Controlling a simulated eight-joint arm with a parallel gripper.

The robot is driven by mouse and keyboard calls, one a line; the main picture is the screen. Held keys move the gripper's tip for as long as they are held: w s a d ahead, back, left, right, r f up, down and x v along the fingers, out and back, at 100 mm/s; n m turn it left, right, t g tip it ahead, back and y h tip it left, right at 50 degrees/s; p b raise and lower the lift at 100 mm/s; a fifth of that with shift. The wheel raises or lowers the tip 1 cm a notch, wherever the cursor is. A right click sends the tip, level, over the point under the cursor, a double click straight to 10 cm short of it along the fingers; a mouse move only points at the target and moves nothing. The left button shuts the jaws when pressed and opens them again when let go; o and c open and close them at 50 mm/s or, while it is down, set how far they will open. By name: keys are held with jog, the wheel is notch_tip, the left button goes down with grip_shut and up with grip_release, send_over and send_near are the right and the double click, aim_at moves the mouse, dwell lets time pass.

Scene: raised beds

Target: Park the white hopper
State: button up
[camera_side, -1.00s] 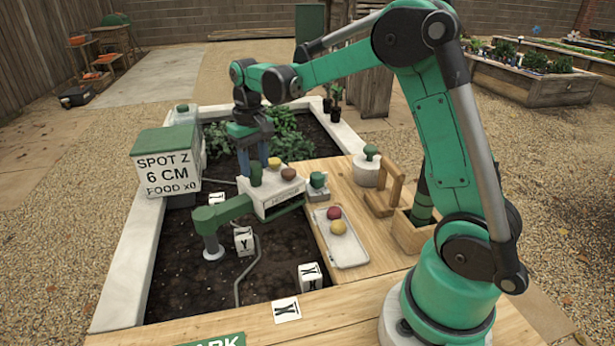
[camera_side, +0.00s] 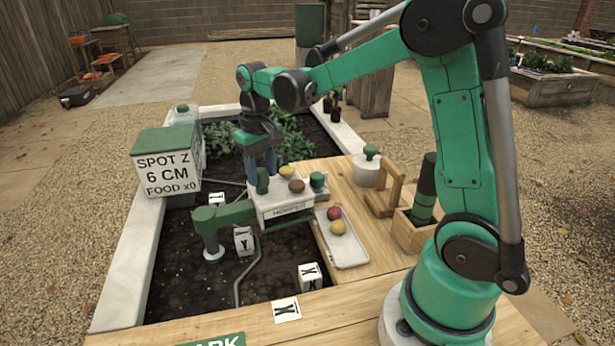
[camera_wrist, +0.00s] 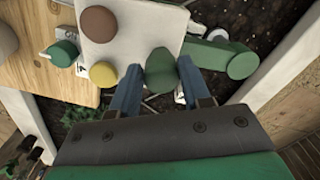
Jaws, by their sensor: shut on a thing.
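The white hopper (camera_side: 282,203) is a pale box with a lettered front, joined to a green swing arm (camera_side: 225,215) on a post in the soil bed. Its top (camera_wrist: 130,40) carries a green knob (camera_side: 262,180), a brown knob (camera_side: 297,185) and a yellow knob (camera_side: 286,170). My gripper (camera_side: 262,165) is over the hopper's left part, its blue fingers shut on the green knob. In the wrist view that green knob (camera_wrist: 160,70) sits between the fingers. A green PARK sign (camera_side: 215,341) shows at the front edge, partly cut off.
A tray (camera_side: 350,252) with a red and a yellow ball lies right of the hopper. Lettered white blocks (camera_side: 310,277) stand in the soil. A green-lidded SPOT Z box (camera_side: 166,165) sits on the left rim. A wooden holder (camera_side: 413,230) stands at right.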

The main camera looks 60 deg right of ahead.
jog(key=shift+s+a, duration=0.1)
jog(key=shift+a, duration=0.1)
jog(key=shift+o, duration=0.4)
jog(key=shift+s+a, duration=0.6)
jog(key=shift+o, duration=0.2)
jog(key=shift+s+a, duration=0.25)
jog(key=shift+a, duration=0.05)
jog(key=shift+s+a, duration=0.35)
jog(key=shift+a, duration=0.05)
jog(key=shift+c, duration=0.6)
jog(key=shift+s+a, duration=0.45)
jog(key=shift+a, duration=0.3)
